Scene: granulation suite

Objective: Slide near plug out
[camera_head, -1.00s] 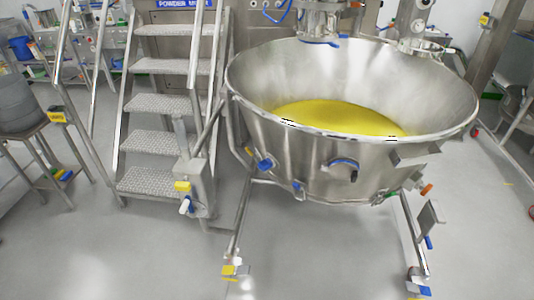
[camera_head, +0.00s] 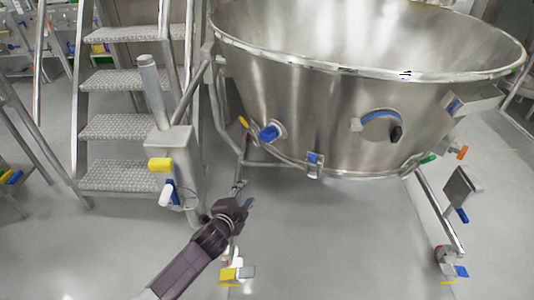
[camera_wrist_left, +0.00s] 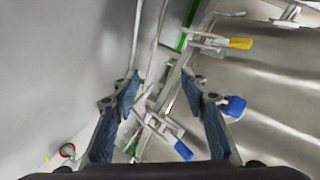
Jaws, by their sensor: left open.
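The large steel bowl (camera_head: 330,110) fills the upper right of the head view. A blue round fitting (camera_head: 270,133) sits low on its wall, with a yellow handle (camera_head: 244,122) beside it. Which part is the near plug I cannot tell. My left gripper (camera_head: 243,195) is open and empty below the bowl's left side, by the frame leg. In the left wrist view its two blue-padded fingers (camera_wrist_left: 167,100) are spread apart. Behind them are metal bars, a blue-tipped clamp (camera_wrist_left: 184,151), a blue knob (camera_wrist_left: 234,106) and a yellow handle (camera_wrist_left: 240,43). My right gripper is not in view.
A steel post box (camera_head: 172,150) with a yellow tag stands left of the bowl, before the metal steps (camera_head: 120,127). A black-handled fitting (camera_head: 396,133) is on the bowl. Floor is clear under the bowl.

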